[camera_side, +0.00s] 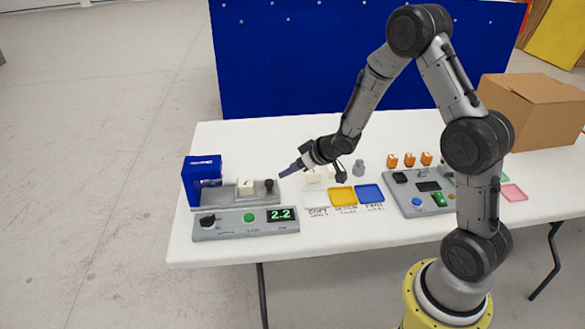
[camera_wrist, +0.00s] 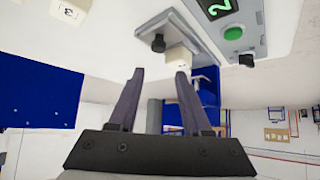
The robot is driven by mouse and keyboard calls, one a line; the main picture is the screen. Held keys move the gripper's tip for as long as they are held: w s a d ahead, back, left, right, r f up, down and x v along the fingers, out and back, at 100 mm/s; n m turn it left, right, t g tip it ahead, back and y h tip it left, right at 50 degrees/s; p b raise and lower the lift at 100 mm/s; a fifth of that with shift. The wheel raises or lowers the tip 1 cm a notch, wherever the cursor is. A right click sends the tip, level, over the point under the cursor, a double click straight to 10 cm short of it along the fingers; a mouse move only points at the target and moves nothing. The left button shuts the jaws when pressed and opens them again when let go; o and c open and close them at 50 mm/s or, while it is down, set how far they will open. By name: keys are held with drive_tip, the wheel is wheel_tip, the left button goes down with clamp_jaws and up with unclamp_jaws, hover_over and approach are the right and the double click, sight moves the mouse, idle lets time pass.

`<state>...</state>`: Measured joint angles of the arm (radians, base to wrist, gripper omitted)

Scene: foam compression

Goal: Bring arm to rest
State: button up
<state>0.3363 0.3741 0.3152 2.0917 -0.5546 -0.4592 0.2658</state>
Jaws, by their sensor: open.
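My gripper (camera_side: 291,168) is at the middle of the table in the side view, pointing left, just right of the compression tester. In the wrist view my gripper (camera_wrist: 158,90) has its two fingers apart with nothing between them. A white foam block (camera_side: 245,186) sits on the grey base of the blue-framed tester (camera_side: 203,179). The same block (camera_wrist: 180,61) shows beyond the fingertips in the wrist view, apart from them. The tester's black knob (camera_side: 269,185) stands right of the block. The control panel (camera_side: 243,231) in front has a green button and a display reading 2.2.
Pale blocks (camera_side: 313,175) lie behind the yellow tray (camera_side: 342,195) and blue tray (camera_side: 369,193). A grey weight (camera_side: 358,168), several orange pieces (camera_side: 409,160) and a grey device (camera_side: 420,196) stand right of my gripper. A cardboard box (camera_side: 530,112) is at the far right.

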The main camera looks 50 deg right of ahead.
drive_tip(key=shift+s+r, duration=0.2)
drive_tip(key=w+a+r+n+t, duration=0.1)
drive_tip(key=a+r+t, duration=0.25)
drive_tip(key=r, duration=0.95)
drive_tip(key=s+a+r, duration=0.3)
drive_tip(key=s+r, duration=0.3)
drive_tip(key=r, duration=0.4)
drive_tip(key=s+a+r+h, duration=0.1)
drive_tip(key=s+r, duration=0.2)
drive_tip(key=s, duration=0.3)
drive_tip(key=s+a+f+g, duration=0.1)
drive_tip(key=s+f+g, duration=0.2)
drive_tip(key=s, duration=0.7)
drive_tip(key=s+a+f+m+g+y, duration=0.1)
drive_tip(key=s+f+g, duration=0.3)
drive_tip(key=s, duration=0.5)
drive_tip(key=shift+s+a, duration=0.35)
drive_tip(key=shift+a, duration=0.45)
